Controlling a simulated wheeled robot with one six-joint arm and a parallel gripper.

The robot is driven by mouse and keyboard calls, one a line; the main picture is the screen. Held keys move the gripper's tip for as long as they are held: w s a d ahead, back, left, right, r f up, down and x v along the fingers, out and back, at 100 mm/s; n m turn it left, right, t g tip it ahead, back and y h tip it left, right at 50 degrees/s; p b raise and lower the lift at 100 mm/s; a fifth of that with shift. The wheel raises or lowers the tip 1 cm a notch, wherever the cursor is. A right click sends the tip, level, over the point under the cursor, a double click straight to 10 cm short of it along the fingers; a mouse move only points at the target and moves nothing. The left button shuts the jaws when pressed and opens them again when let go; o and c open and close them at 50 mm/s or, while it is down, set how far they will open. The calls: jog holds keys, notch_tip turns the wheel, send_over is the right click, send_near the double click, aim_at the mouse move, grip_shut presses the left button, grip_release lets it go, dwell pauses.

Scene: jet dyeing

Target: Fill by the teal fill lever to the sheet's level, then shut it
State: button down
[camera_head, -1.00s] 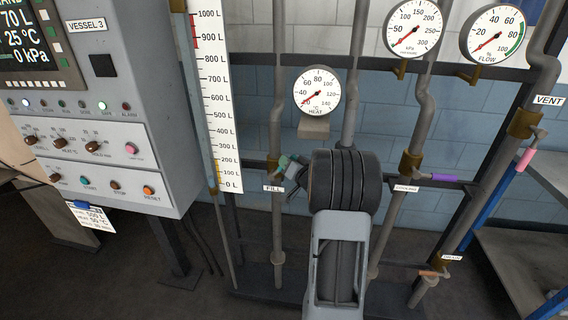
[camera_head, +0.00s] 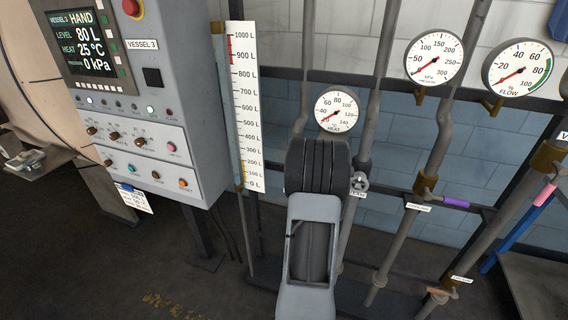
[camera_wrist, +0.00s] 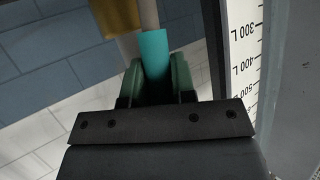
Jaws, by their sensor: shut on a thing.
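The teal fill lever (camera_wrist: 154,55) stands between the green fingers of my gripper (camera_wrist: 157,82) in the wrist view; the jaws are shut on it. In the head view my arm hides the lever and the jaws. The panel display (camera_head: 85,43) reads HAND, LEVEL 80 L, HEAT 25 °C and 0 kPa. The sheet (camera_head: 135,198) hangs at the panel's lower left; its print is too small to read surely now. The white level scale (camera_head: 245,110) runs from 0 to 1000 L beside a sight tube.
Right of my arm are a purple lever (camera_head: 456,202) and a pink lever (camera_head: 545,194) on grey pipes. The heat gauge (camera_head: 336,110), kPa gauge (camera_head: 434,57) and flow gauge (camera_head: 517,68) hang above. The control cabinet (camera_head: 180,100) stands left of the scale.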

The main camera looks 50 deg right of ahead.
jog(key=shift+f, duration=0.1)
dwell(0.4)
jog(key=c, duration=1.2)
grip_release()
jog(key=shift+o, duration=1.3)
jog(key=shift+a, duration=0.1)
jog(key=p+v, duration=0.1)
jog(key=v, duration=1.2)
jog(key=shift+s+a+r, duration=0.15)
jog(key=shift+s+r, duration=0.1)
jog(key=shift+r, duration=0.1)
